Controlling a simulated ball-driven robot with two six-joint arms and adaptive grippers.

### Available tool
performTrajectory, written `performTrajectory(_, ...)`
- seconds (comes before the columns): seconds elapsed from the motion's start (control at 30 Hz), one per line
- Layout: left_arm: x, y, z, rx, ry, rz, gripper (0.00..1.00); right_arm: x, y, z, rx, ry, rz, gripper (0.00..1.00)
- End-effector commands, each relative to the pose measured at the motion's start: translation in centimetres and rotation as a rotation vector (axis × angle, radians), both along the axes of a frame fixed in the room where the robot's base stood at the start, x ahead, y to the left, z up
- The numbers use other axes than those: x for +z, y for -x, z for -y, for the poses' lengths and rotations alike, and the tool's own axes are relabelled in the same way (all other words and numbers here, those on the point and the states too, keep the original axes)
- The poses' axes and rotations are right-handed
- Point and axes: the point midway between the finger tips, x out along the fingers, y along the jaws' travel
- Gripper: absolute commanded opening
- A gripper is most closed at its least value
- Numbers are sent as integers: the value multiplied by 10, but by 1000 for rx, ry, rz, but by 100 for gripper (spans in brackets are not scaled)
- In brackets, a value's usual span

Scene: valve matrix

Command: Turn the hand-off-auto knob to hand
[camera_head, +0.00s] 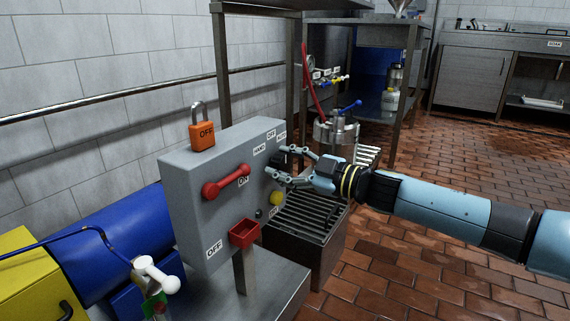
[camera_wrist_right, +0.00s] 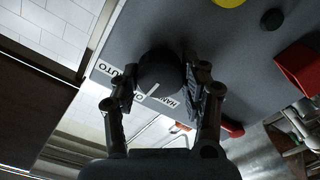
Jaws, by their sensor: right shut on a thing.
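The hand-off-auto knob (camera_wrist_right: 160,73) is a round black knob on the grey control box (camera_head: 215,170). In the wrist view its white mark points between the AUTO label (camera_wrist_right: 113,73) and the HAND label (camera_wrist_right: 163,99). In the head view the HAND label (camera_head: 259,149) is the leftmost of the labels above the knob, and the knob is mostly hidden by the fingers. My right gripper (camera_head: 282,166) reaches in from the right. In the wrist view its fingers (camera_wrist_right: 163,88) are shut on the knob, one on each side. My left gripper is not in view.
The box also bears a red lever (camera_head: 226,182), a red cup-like part (camera_head: 244,233), a yellow button (camera_head: 276,198) and an orange padlock (camera_head: 202,134) on top. A grated steel stand (camera_head: 310,225) is close below my right gripper. Open tiled floor (camera_head: 430,275) lies right.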

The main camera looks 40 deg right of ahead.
Motion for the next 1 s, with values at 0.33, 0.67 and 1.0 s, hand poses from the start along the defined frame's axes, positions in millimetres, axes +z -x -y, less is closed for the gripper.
performTrajectory(0.33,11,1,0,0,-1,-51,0,1,0,-1,1,87,37,12)
performTrajectory(0.67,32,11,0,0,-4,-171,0,0,1,-1,0,334,138,12)
performTrajectory(1.0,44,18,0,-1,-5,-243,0,-2,1,-1,1,600,246,12)
